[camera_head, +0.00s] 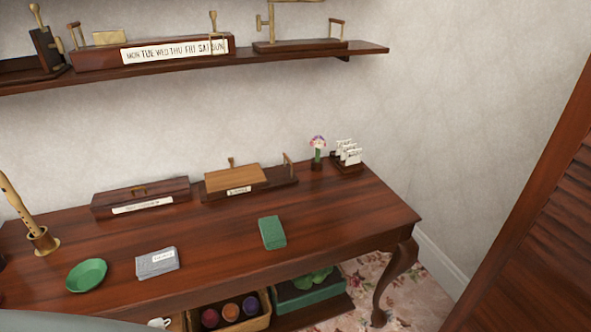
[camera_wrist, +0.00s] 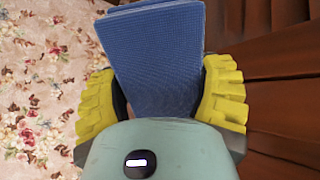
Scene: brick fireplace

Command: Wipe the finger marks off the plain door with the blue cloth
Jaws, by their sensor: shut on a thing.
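The blue cloth (camera_wrist: 160,62) is a folded block in the wrist view, between the two yellow fingers of my gripper (camera_wrist: 162,85). My gripper is shut on it. A dark brown wooden surface (camera_wrist: 285,70) fills the right side of the wrist view, with darker ledges across it; I cannot tell which piece of furniture it is. In the head view, a louvred brown wooden door (camera_head: 535,225) stands at the right edge. No plain door and no finger marks can be made out, and my gripper is out of the head view.
A wooden table (camera_head: 340,215) bears a green bowl (camera_head: 87,275), a grey block (camera_head: 157,262), a green block (camera_head: 272,232), a flower vase (camera_head: 317,155) and wooden boxes. A shelf (camera_head: 365,48) hangs above. Floral carpet (camera_wrist: 45,90) lies left of my gripper.

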